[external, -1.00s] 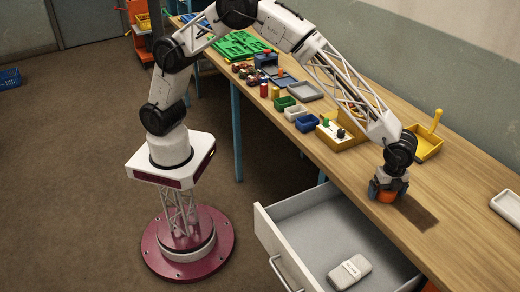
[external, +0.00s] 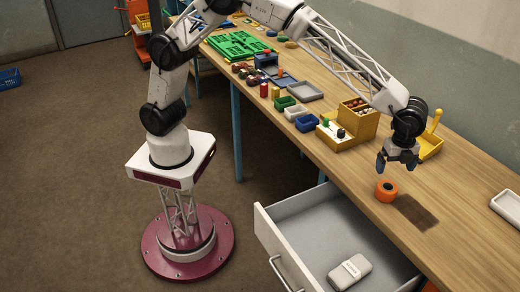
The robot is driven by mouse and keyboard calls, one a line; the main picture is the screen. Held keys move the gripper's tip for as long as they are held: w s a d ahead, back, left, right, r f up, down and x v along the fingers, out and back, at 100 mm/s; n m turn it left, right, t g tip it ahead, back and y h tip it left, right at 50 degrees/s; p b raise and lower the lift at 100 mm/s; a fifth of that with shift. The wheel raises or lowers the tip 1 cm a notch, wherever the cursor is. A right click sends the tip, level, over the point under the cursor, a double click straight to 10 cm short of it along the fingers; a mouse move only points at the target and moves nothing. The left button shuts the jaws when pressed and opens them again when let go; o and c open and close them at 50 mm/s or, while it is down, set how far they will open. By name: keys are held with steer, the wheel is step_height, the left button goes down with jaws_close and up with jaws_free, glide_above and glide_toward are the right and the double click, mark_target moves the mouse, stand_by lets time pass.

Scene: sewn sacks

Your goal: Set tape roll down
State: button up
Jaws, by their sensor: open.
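An orange tape roll (external: 386,191) with a dark centre lies on the wooden table (external: 460,200), near its front edge, above the open drawer. My gripper (external: 397,166) is above the tape roll and apart from it. Its fingers point down and are spread open, with nothing between them.
The open drawer (external: 305,222) below the table edge holds a pale grey box-like item (external: 350,271). A yellow box (external: 357,118) and small coloured bins stand to the left. A white tray (external: 508,206) lies at right, with bare table before it.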

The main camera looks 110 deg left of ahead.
steer(key=shift+r, duration=0.55)
steer(key=shift+s+r, duration=0.1)
stand_by(0.3)
steer(key=s+a+r+n, duration=0.2)
steer(key=s+a+r, duration=0.25)
steer(key=s, duration=0.45)
steer(key=s+a+r+n+t, duration=0.1)
steer(key=s+a+r+n, duration=0.15)
steer(key=s+r, duration=0.55)
steer(key=s+a+r+n, duration=0.25)
steer(key=s+a, duration=0.25)
steer(key=s, duration=0.6)
steer(key=s+a+f+n, duration=0.2)
steer(key=s+a+n, duration=0.1)
steer(key=s, duration=1.4)
steer(key=s+a+f+n+t, duration=0.1)
steer(key=s+a+f+n, duration=0.1)
steer(key=s, duration=1.5)
steer(key=shift+s+a+f+n+t, duration=0.15)
steer(key=shift+s+a+n+t, duration=0.15)
steer(key=shift+a+n, duration=0.35)
